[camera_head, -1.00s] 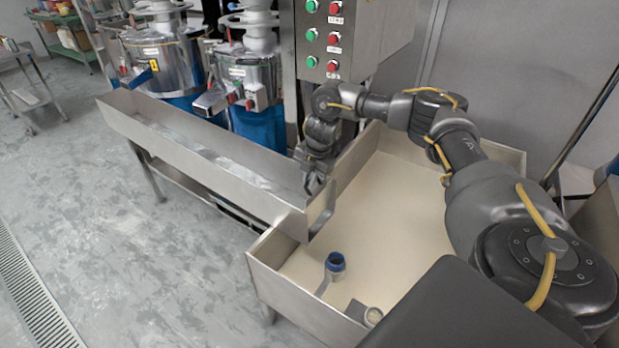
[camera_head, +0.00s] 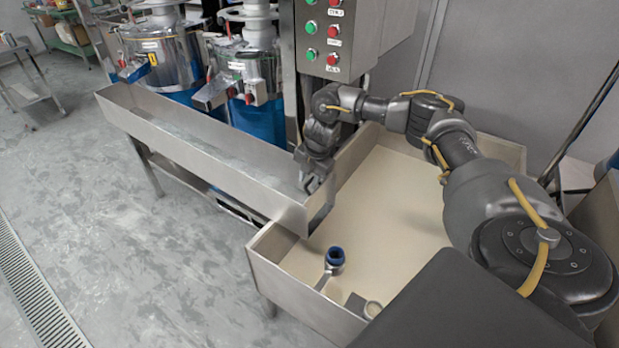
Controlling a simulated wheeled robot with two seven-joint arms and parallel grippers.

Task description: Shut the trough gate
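The long steel trough (camera_head: 190,153) runs from the upper left down to the middle, with its near end over a wide bin. Its end plate, which seems to be the gate (camera_head: 322,205), stands at the trough's right end above the bin. My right gripper (camera_head: 314,186) points down at this end, close to the plate. Its fingers are small and partly merged with the dark wrist, so I cannot tell their opening or whether they touch the plate. My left gripper is out of view.
Two grinders (camera_head: 240,72) stand behind the trough. A control box (camera_head: 345,35) with green and red buttons is above.

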